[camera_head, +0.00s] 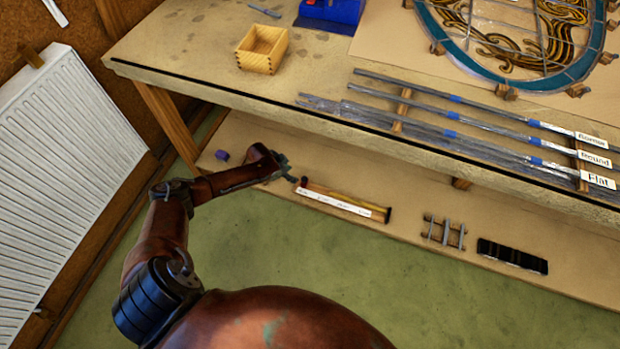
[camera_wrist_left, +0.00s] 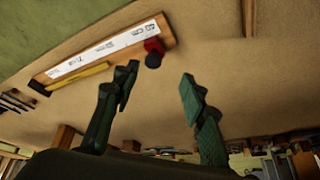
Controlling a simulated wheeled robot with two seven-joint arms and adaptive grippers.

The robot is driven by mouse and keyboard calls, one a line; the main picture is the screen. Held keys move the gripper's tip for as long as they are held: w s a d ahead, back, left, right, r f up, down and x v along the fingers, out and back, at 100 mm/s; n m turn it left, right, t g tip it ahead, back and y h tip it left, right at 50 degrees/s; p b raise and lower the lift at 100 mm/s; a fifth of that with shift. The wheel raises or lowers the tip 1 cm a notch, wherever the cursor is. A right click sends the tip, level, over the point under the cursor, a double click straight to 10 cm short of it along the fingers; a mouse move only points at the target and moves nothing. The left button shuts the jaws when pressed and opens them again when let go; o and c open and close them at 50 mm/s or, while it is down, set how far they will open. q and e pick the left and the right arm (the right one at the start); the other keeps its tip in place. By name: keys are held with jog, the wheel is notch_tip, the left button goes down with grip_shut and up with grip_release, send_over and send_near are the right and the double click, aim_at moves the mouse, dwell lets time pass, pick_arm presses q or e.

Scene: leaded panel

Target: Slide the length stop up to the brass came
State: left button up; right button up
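A wooden gauge board (camera_head: 313,185) with a white printed scale lies on the low shelf; it also shows in the left wrist view (camera_wrist_left: 166,30). The brass came (camera_wrist_left: 80,76), a thin yellow strip, lies along it against the dark block at its far end. The length stop (camera_wrist_left: 154,46), red with a black knob, sits at the board's other end, with a clear gap to the brass. In the head view the stop (camera_head: 304,181) is small. My left gripper (camera_head: 288,170) is open and empty, its fingertips (camera_wrist_left: 159,75) short of the stop. My right gripper is out of view.
The workbench (camera_head: 210,85) overhangs the shelf behind, carrying labelled lead strips (camera_head: 455,116) and a wooden box (camera_head: 262,50). On the shelf, a purple block (camera_head: 222,155) lies left; a small rack (camera_head: 443,232) and a black item (camera_head: 512,256) lie right. A radiator (camera_head: 65,160) stands left.

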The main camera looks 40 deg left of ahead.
aim_at(304, 178)
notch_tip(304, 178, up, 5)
jog(key=b, duration=0.6)
pick_arm(q)
jog(key=shift+m+g+h, duration=0.3)
jog(key=shift+m+g, duration=0.1)
jog(key=shift+g, duration=0.1)
jog(key=x, duration=0.2)
jog(key=w+b+x, duration=0.1)
jog(key=x, duration=0.5)
jog(key=shift+w+d+r+b, duration=0.15)
jog(key=shift+w+d+b, duration=0.15)
jog(key=shift+w+d, duration=0.15)
jog(key=shift+w+d+f, duration=0.1)
jog(key=shift+w+f, duration=0.15)
jog(key=shift+f, duration=0.2)
jog(key=shift+w+d+f+b, duration=0.1)
jog(key=shift+f+b, duration=0.15)
jog(key=shift+b, duration=0.15)
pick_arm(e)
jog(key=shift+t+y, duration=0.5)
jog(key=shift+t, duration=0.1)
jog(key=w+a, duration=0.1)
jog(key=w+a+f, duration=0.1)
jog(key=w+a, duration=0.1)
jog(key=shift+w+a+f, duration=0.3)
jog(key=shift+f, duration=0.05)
pick_arm(q)
jog(key=shift+c, duration=0.4)
